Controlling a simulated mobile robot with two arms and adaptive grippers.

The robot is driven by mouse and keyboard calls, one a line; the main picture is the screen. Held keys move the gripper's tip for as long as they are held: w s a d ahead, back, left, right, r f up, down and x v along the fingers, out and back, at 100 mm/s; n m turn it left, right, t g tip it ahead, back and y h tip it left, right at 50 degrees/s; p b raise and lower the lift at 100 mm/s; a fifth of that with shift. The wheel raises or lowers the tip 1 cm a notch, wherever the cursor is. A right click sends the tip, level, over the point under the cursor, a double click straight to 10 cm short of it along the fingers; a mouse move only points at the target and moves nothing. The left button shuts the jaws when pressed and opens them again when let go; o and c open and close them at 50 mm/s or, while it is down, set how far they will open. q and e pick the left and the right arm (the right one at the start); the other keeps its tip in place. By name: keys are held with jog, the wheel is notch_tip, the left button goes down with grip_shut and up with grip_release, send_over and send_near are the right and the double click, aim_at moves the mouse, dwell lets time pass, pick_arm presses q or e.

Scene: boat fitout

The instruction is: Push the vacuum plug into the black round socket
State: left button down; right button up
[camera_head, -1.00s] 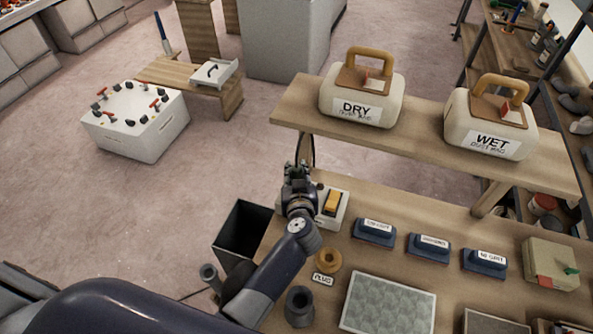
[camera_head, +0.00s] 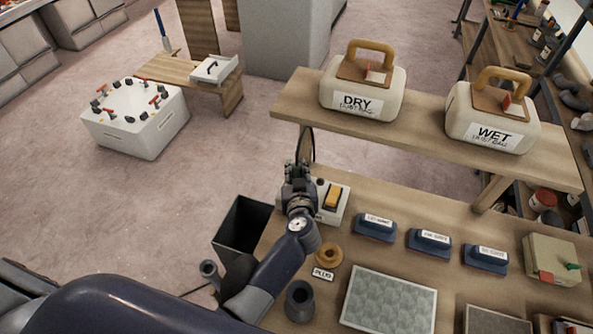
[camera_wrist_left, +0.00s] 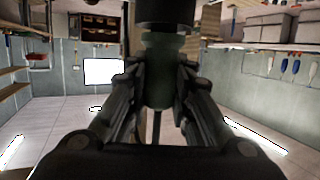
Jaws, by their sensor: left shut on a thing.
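My left gripper (camera_head: 298,170) is at the left end of the bench, beside the shelf's near left corner. In the left wrist view my left gripper (camera_wrist_left: 160,92) is shut on a grey-green plug (camera_wrist_left: 158,78), with a finger on each side. The plug stands upright in that view, and a thin dark cable hangs below it. A black round part (camera_wrist_left: 168,14), which looks like the socket, is right above the plug's top end at the picture's upper edge. I cannot tell how deep the plug sits in it. My right gripper is not in view.
A box with a yellow switch (camera_head: 333,200) stands right beside the gripper. A wooden shelf (camera_head: 420,140) carries DRY (camera_head: 360,88) and WET (camera_head: 490,120) containers. Blue labelled blocks (camera_head: 428,243), a tan ring (camera_head: 328,255) and a dark bin (camera_head: 240,232) are near.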

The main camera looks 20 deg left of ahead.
pick_arm(q)
jog(key=shift+s+f, duration=0.3)
jog(key=shift+f, duration=0.35)
jog(key=c, duration=1.6)
grip_release()
jog(key=shift+o, duration=1.4)
jog(key=shift+w, duration=0.1)
jog(key=shift+w+r, duration=0.1)
jog(key=shift+w, duration=0.1)
